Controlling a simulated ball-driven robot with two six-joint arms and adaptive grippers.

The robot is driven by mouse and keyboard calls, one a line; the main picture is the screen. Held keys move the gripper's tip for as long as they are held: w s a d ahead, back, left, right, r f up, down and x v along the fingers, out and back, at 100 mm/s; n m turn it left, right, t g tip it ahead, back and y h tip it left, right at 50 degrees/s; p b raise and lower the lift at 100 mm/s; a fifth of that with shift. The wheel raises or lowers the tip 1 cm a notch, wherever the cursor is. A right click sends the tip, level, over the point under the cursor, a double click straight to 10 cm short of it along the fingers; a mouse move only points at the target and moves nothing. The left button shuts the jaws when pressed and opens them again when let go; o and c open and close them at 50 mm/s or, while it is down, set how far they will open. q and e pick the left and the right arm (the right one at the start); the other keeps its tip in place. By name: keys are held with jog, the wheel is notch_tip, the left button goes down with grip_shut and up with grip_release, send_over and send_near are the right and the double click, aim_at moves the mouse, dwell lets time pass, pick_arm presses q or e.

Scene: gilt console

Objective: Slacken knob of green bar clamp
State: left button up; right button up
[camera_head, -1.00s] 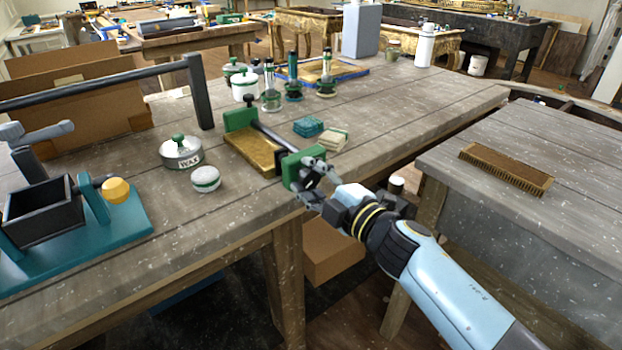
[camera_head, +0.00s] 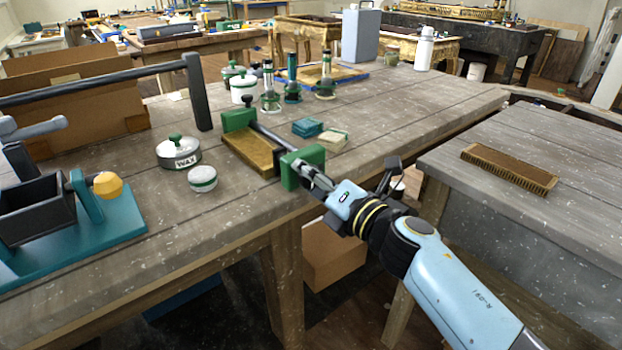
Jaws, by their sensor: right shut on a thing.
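The green bar clamp (camera_head: 303,168) lies on the worktable near its front edge, with a green jaw at each end, a dark bar between them and a gilded piece of wood (camera_head: 250,151) between the jaws. My right gripper (camera_head: 314,176) reaches in from the lower right and is shut on the clamp's knob at the near green jaw. The knob itself is mostly hidden by the fingers. My left gripper is not in view.
A wax tin (camera_head: 180,155) and a white round pot (camera_head: 203,179) stand left of the clamp. Small teal and cream blocks (camera_head: 333,140) lie behind my gripper. A teal fixture (camera_head: 75,225) fills the left. A brush (camera_head: 510,168) lies on the right bench, across a gap.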

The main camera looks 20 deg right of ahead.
jog(key=shift+w+r+n, duration=0.1)
jog(key=shift+n, duration=0.6)
jog(key=o, duration=1.2)
jog(key=shift+w+a, duration=0.1)
jog(key=shift+s, duration=0.3)
jog(key=v, duration=1.1)
jog(key=shift+s+d, duration=0.2)
jog(key=shift+s, duration=0.1)
